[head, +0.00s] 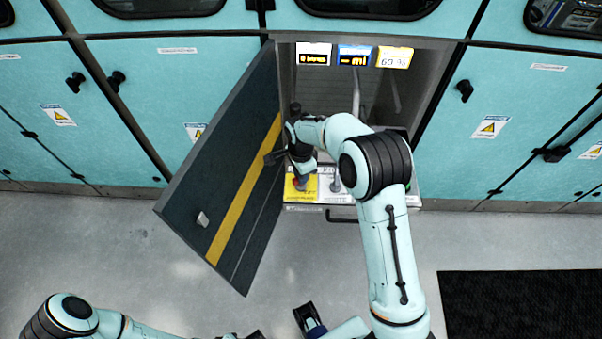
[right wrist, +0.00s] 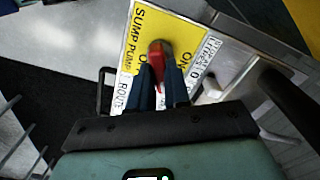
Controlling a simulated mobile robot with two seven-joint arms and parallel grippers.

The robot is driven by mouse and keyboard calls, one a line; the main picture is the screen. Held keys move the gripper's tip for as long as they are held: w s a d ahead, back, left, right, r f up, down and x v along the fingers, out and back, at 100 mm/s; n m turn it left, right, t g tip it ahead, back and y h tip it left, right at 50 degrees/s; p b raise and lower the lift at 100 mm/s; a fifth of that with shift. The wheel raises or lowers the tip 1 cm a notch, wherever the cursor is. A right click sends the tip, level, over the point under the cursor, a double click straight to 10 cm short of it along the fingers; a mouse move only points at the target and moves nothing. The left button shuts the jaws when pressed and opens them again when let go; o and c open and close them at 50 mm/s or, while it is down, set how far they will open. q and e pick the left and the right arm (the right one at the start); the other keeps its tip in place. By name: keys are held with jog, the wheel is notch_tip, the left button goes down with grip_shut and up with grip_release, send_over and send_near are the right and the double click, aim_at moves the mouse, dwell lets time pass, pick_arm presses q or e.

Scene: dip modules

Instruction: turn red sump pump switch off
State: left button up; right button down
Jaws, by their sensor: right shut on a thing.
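The red sump pump switch (right wrist: 157,62) is a red lever on a dark round base on a yellow plate (right wrist: 184,38) lettered SUMP PUMP. In the head view the yellow plate (head: 302,193) is at the cabinet's lower front, with a little red showing above it. My right gripper (right wrist: 159,76) is shut on the red lever, one dark blue finger on each side. In the head view my right gripper (head: 299,177) reaches down over the plate.
The open cabinet door (head: 228,185) with a yellow stripe stands close left of my right wrist. Three small displays (head: 352,56) are at the cabinet's top. A black mat (head: 520,305) lies on the floor at right.

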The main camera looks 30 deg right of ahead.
jog(key=m, duration=0.2)
jog(key=shift+r+m+p, duration=0.1)
jog(key=shift+m+p, duration=0.3)
pick_arm(q)
jog(key=shift+w+r+p, duration=0.25)
jog(key=shift+r+p, duration=0.1)
jog(key=shift+r, duration=0.25)
jog(key=shift+w+r+p, duration=0.2)
jog(key=shift+r+p, duration=0.1)
jog(key=shift+r, duration=0.3)
pick_arm(e)
jog(key=shift+m, duration=1.8)
jog(key=c, duration=1.1)
grip_release()
pick_arm(q)
jog(key=shift+w+r+p, duration=0.4)
jog(key=shift+r+p, duration=0.3)
jog(key=shift+r, duration=0.1)
pick_arm(e)
notch_tip(320, 180, up, 13)
jog(key=shift+r, duration=0.1)
